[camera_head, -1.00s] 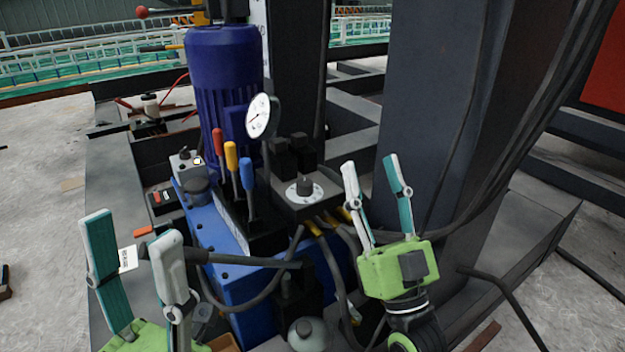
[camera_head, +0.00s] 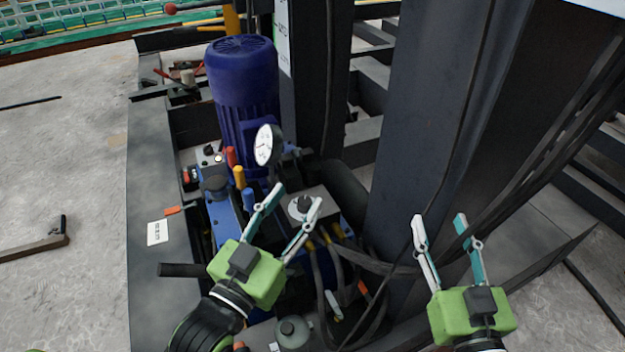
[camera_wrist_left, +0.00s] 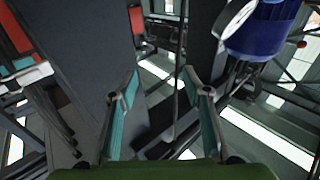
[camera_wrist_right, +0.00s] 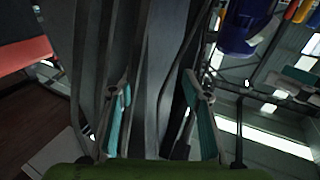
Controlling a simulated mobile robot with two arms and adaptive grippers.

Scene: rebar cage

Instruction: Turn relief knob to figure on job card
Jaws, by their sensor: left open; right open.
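The relief knob (camera_head: 304,203), a dark knob on a pale round dial, sits on top of a dark block beside the blue motor. My left gripper (camera_head: 298,195) is open, and its fingertips appear on either side of the knob in the head view. I cannot tell whether they touch it. The left wrist view shows open fingers and no clear knob. A white card (camera_head: 157,232) with small print lies on the grey beam at left; its figure is unreadable. A round pressure gauge (camera_head: 266,145) stands behind the knob. My right gripper (camera_head: 440,218) is open and empty, right of the pump.
The blue motor (camera_head: 243,85) stands behind the gauge. Red, orange and blue levers (camera_head: 239,176) stand left of the knob. Hoses (camera_head: 325,270) run below the block. A dark steel column (camera_head: 425,110) rises between the pump and my right arm.

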